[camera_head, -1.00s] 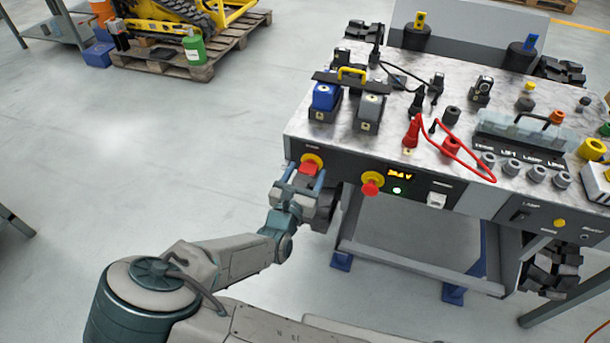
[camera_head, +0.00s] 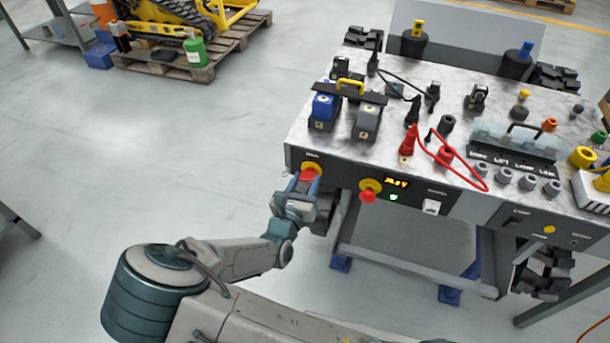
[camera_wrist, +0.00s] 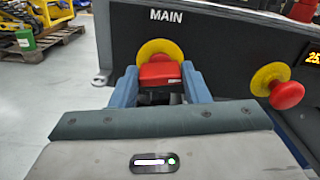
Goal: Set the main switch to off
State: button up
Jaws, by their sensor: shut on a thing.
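The main switch (camera_wrist: 160,72) is a red handle on a round yellow plate, under the label MAIN on the carrier's dark front panel. In the head view it shows at the panel's left end (camera_head: 309,172). My gripper (camera_wrist: 162,84) is shut on the red handle, with one blue finger on each side of it. In the head view my gripper (camera_head: 303,183) reaches up to the panel from the lower left. The fingers hide the sides of the handle, and its exact turn is hard to tell.
A red mushroom button on a yellow collar (camera_head: 369,191) is close to the right of the switch, beside a lit display (camera_head: 397,183). The carrier's top (camera_head: 340,150) bears batteries, plugs and cables. Open floor (camera_head: 150,180) lies to the left.

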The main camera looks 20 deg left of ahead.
jog(key=n+p, duration=0.1)
jog(key=p, duration=0.1)
jog(key=n+p, duration=0.2)
jog(key=shift+r+n, duration=0.25)
jog(key=shift+n, duration=0.05)
jog(key=n+p, duration=0.3)
jog(key=shift+a+f+n, duration=0.15)
jog(key=shift+n, duration=0.15)
jog(key=n+p, duration=0.2)
jog(key=n, duration=0.2)
jog(key=shift+f+n+p, duration=0.1)
jog(key=shift+n+p, duration=0.2)
jog(key=shift+p, duration=0.05)
jog(key=shift+f+n+p, duration=0.15)
jog(key=shift+n+p, duration=0.4)
jog(key=shift+n, duration=1.15)
jog(key=o, duration=1)
jog(key=shift+a, duration=0.1)
